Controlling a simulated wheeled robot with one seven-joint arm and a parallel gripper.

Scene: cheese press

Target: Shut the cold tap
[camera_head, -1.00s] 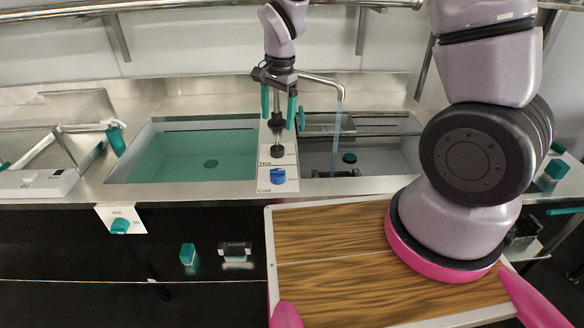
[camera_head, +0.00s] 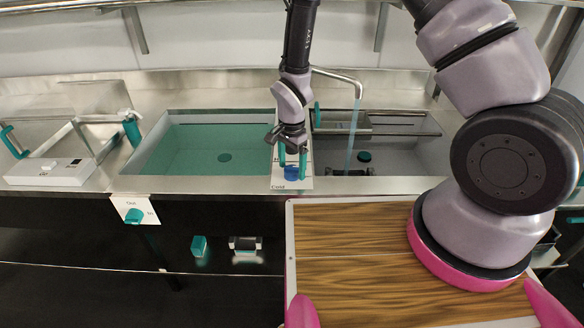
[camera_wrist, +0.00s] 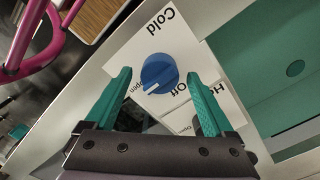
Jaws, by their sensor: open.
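The cold tap is a round blue knob (camera_wrist: 159,73) with a white pointer mark, on a white plate (camera_wrist: 193,16) lettered "Cold", "Off" and "open". In the wrist view the pointer aims toward the lower left, near the "open" lettering. The knob also shows in the head view (camera_head: 291,173), at the front of the divider between two basins. My gripper (camera_wrist: 162,88) is open, its teal fingers on either side of the knob; I cannot tell whether they touch it. In the head view my gripper (camera_head: 292,168) hangs right over the knob. The hot tap is mostly hidden behind the gripper.
Water (camera_head: 352,135) runs from the spout (camera_head: 335,76) into the right basin. The left basin (camera_head: 190,155) holds teal liquid. A wood-topped board (camera_head: 350,235) lies in front on the right. A lever marked "Out" and "In" (camera_head: 134,216) is on the front left.

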